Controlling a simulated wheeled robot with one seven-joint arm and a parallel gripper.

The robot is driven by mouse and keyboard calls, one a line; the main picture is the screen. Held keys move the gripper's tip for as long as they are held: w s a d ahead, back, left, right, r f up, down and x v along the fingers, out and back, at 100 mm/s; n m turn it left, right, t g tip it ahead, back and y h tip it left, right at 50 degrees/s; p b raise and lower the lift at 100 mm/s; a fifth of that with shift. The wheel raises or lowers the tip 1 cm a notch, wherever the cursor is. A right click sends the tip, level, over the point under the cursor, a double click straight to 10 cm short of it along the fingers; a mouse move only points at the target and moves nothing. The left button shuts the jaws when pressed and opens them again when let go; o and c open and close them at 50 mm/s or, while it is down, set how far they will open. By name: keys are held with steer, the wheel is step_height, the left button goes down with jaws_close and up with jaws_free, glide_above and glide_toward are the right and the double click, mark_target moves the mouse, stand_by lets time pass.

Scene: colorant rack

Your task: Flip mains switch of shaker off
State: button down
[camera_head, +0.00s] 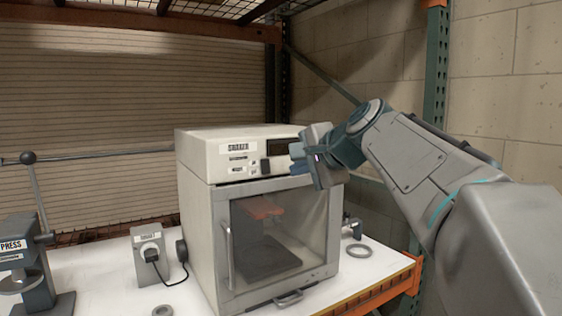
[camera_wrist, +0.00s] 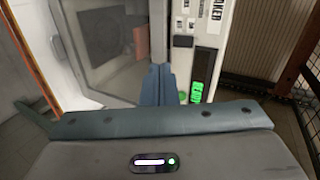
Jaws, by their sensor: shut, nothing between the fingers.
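The shaker (camera_head: 205,225) is a white cabinet with a clear front door, standing on the white bench top. Its upper front panel (camera_head: 228,172) carries labels, a small dark block (camera_head: 265,166) that may be a switch, and a dark display. In the wrist view the panel (camera_wrist: 184,42) runs upright beside the door, with a lit green readout (camera_wrist: 196,91) and a round green spot (camera_wrist: 183,97). My gripper (camera_head: 296,158) is shut and empty in front of the panel's right part. Its fingertips (camera_wrist: 158,68) show together in the wrist view; contact cannot be told. My gripper hides the panel's right end.
A grey socket box (camera_head: 139,262) with a plug and cord stands left of the shaker. A press (camera_head: 38,285) is at the far left. Rings (camera_head: 360,250) lie on the bench (camera_head: 95,268). A green rack post (camera_head: 436,70) rises behind my arm.

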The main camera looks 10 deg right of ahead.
steer(key=s+f+n+g+h, duration=0.1)
steer(key=s+f+n+g, duration=0.2)
steer(key=s+f, duration=0.5)
steer(key=s+f+n+g+h, duration=0.2)
steer(key=s+f+n, duration=0.3)
steer(key=f, duration=1)
steer(key=s+f+n+g+h, duration=0.1)
steer(key=s+f+n+g, duration=0.3)
steer(key=s+f, duration=0.7)
steer(key=shift+s+a+f+n+h, duration=0.15)
steer(key=shift+s+f+n+h, duration=0.2)
steer(key=shift+f, duration=0.45)
steer(key=shift+w, duration=0.1)
